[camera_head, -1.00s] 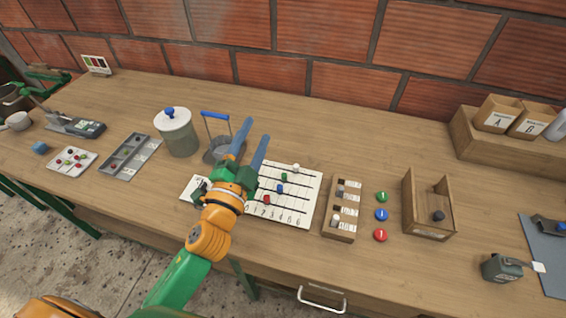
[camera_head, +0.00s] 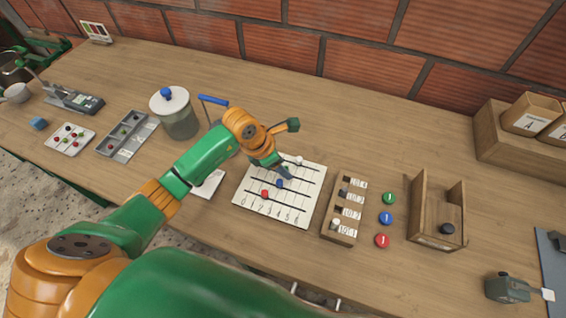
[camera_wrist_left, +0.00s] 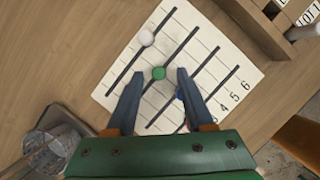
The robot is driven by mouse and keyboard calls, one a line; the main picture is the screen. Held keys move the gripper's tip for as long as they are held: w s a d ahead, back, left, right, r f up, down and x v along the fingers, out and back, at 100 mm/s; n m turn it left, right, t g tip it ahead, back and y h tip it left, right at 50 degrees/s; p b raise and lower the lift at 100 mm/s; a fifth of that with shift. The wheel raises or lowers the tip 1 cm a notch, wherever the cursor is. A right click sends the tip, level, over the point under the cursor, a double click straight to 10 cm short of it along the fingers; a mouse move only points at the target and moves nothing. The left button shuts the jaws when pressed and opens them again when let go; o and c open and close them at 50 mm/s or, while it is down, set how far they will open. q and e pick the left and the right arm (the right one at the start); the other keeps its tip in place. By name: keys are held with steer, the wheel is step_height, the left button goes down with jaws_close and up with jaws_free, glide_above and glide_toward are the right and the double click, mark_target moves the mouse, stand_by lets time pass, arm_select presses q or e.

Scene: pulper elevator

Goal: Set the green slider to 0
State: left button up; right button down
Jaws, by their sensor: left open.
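The white slider board (camera_head: 308,208) lies on the table with parallel black tracks and numbers along its near edge. The green slider knob (camera_wrist_left: 159,73) shows in the left wrist view, near the middle of its track; in the head view my gripper hides it. My left gripper (camera_wrist_left: 160,72) is open, its blue fingertips on either side of the green knob with gaps visible. It also shows in the head view (camera_head: 287,172), pointing down over the board. The white knob (camera_head: 298,161), blue knob (camera_head: 280,183) and red knob (camera_head: 265,195) sit on other tracks. My right gripper is not in view.
A wooden switch box (camera_head: 344,210) stands right of the board, then green, blue and red buttons (camera_head: 387,218). A lidded jar (camera_head: 177,116) stands to the left. In the left wrist view, the blue knob (camera_wrist_left: 180,96) sits close to the right finger.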

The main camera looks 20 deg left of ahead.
arm_select(q)
steer(key=shift+w+f, duration=0.25)
steer(key=shift+f, duration=0.15)
steer(key=shift+s+r, duration=0.1)
jaws_close()
stand_by(1.0)
